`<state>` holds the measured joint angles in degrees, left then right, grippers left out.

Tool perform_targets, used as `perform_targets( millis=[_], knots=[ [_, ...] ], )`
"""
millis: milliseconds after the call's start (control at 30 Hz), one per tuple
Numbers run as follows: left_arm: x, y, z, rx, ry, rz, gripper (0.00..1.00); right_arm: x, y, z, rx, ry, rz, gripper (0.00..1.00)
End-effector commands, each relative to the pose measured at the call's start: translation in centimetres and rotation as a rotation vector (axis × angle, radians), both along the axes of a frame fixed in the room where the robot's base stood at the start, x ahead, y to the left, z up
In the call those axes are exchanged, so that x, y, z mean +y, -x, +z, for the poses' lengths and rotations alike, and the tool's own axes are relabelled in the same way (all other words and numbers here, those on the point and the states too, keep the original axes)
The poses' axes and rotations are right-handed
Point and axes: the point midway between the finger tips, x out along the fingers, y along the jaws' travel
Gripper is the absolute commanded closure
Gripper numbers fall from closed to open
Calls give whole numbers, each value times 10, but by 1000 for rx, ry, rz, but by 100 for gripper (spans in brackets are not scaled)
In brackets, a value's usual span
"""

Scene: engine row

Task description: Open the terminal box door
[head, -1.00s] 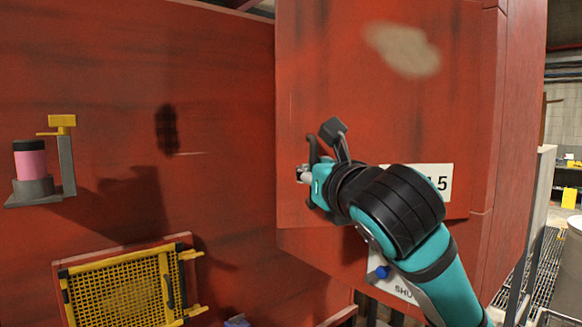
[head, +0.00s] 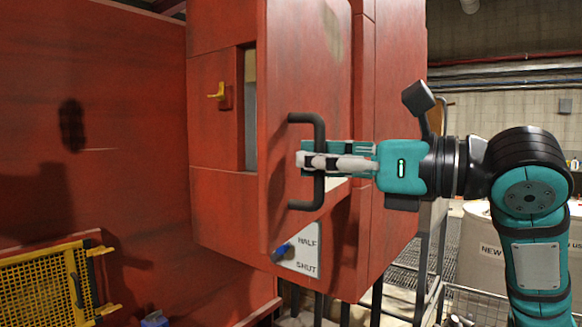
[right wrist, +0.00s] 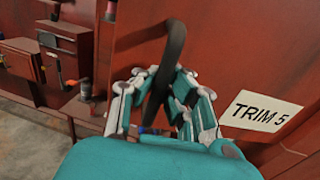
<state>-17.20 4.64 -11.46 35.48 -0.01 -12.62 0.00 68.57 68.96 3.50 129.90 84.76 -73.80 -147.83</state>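The red terminal box door (head: 285,90) stands ajar and is seen at an angle in the head view. A gap shows at its left edge beside the box frame (head: 212,130). Its dark bar handle (head: 305,120) is upright; it also shows in the right wrist view (right wrist: 174,45). My right gripper (head: 312,161) reaches in from the right and is shut on the handle's middle, with a finger on each side in the right wrist view (right wrist: 160,85). A label reading TRIM 5 (right wrist: 262,111) is on the door. My left gripper is not in view.
A yellow catch (head: 216,91) sits on the box frame left of the gap. A HALF/SHUT plate with a blue knob (head: 282,252) is low on the box. A yellow mesh guard (head: 38,290) is at lower left. A pale drum (head: 482,250) stands behind my right arm.

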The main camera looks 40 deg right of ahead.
Motion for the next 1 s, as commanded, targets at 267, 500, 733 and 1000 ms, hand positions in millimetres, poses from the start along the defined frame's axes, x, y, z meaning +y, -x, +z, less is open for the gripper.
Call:
perform_targets(
  millis=[267, 500, 733, 1000],
  knots=[
    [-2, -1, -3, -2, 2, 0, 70, -5, 5, 1, -2, -4, 1, 100],
    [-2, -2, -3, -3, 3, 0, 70, -5, 6, 1, -1, -4, 1, 100],
    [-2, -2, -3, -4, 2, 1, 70, -6, 6, 1, 0, -4, 0, 89],
    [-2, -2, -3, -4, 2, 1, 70, -5, 5, 0, 0, -3, 0, 64]
  ],
)
